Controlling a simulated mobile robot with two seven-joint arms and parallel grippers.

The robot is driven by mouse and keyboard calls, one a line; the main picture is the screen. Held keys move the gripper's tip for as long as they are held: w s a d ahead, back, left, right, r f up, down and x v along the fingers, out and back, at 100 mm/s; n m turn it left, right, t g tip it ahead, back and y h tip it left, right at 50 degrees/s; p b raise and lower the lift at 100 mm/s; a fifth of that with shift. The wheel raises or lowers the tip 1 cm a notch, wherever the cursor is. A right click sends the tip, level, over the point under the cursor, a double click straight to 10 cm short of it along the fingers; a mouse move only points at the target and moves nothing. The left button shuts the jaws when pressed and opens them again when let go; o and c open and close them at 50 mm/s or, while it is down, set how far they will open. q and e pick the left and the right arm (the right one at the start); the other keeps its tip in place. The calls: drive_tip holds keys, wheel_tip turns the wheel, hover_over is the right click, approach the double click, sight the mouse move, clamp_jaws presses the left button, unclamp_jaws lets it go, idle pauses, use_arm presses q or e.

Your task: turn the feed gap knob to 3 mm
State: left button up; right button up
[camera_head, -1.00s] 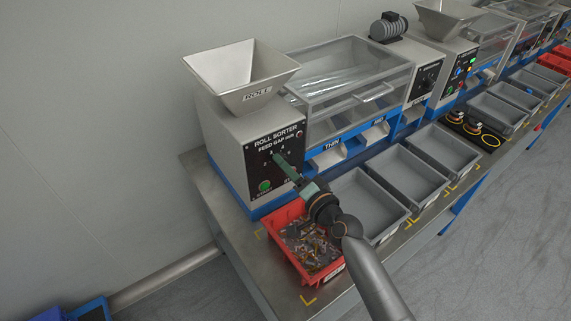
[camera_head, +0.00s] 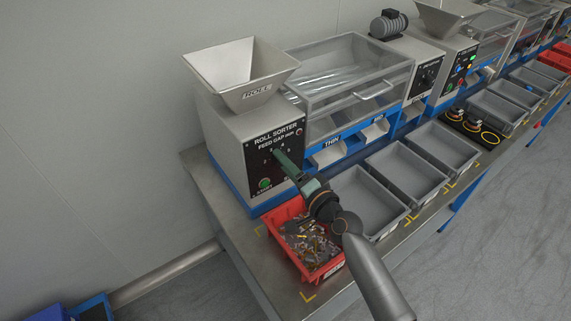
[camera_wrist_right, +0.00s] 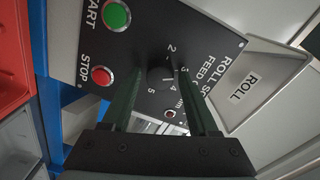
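The feed gap knob (camera_wrist_right: 158,76) is a small dark round knob on the black control panel (camera_wrist_right: 205,45) of the roll sorter. In the right wrist view it lies between the two dark green fingers of my right gripper (camera_wrist_right: 157,82). The fingers are apart, with a space on each side of the knob; no contact shows. The numbers 2, 3, 4 and 5 show around the knob. A short pale mark on its side points roughly between 3 and 4. In the head view my right gripper (camera_head: 281,158) reaches the panel (camera_head: 269,150) and hides the knob. My left gripper is not in view.
A green START button (camera_wrist_right: 116,15) and a red STOP button (camera_wrist_right: 102,76) sit beside the knob. A steel hopper (camera_head: 240,75) stands above the panel. A red bin (camera_head: 303,262) of small parts lies below my arm, and grey trays (camera_head: 368,203) stand to the right.

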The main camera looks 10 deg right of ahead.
drive_tip(key=shift+o, duration=0.8)
drive_tip(key=v, duration=1.2)
drive_tip(key=shift+s+b, duration=0.25)
drive_tip(key=shift+b, duration=0.15)
drive_tip(key=shift+s, duration=0.1)
